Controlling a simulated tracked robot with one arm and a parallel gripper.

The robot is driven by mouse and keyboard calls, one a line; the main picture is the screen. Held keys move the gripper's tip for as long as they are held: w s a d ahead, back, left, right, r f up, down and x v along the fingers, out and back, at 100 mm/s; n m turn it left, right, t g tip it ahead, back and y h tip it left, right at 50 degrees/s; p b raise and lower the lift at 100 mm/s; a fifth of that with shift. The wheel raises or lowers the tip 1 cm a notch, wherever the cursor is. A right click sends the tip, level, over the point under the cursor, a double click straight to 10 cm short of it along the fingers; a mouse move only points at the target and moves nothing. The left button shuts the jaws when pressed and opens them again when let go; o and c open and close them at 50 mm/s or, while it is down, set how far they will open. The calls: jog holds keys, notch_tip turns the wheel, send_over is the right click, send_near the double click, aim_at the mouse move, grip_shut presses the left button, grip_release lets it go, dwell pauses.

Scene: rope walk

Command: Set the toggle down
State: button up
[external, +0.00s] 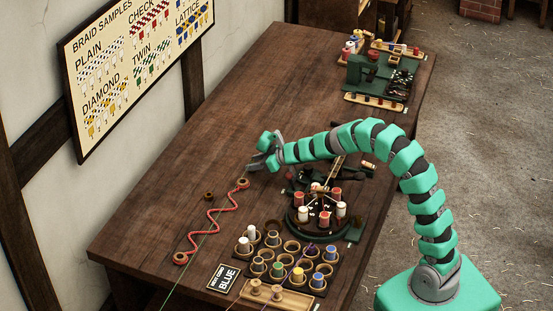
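A wavy red cord (212,216) lies on the left part of the wooden bench, with a small round wooden piece (243,183) at its far end and another wooden piece (180,258) at its near end. I cannot tell which small wooden piece is the toggle. My gripper (256,161) is above the bench, just beyond and to the right of the cord's far end. Its fingers are small and grey here, and I cannot tell whether they are open or hold anything.
A braiding stand (317,205) with red and white bobbins is right of my gripper. A small brown ring (209,197) lies left of the cord. The bench's far left is clear.

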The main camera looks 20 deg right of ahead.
jog(key=shift+s+d+r, duration=0.25)
jog(key=shift+r, duration=0.15)
jog(key=p+v, duration=0.4)
jog(key=v, duration=0.7)
jog(key=shift+s+d+f, duration=0.1)
jog(key=shift+d, duration=0.05)
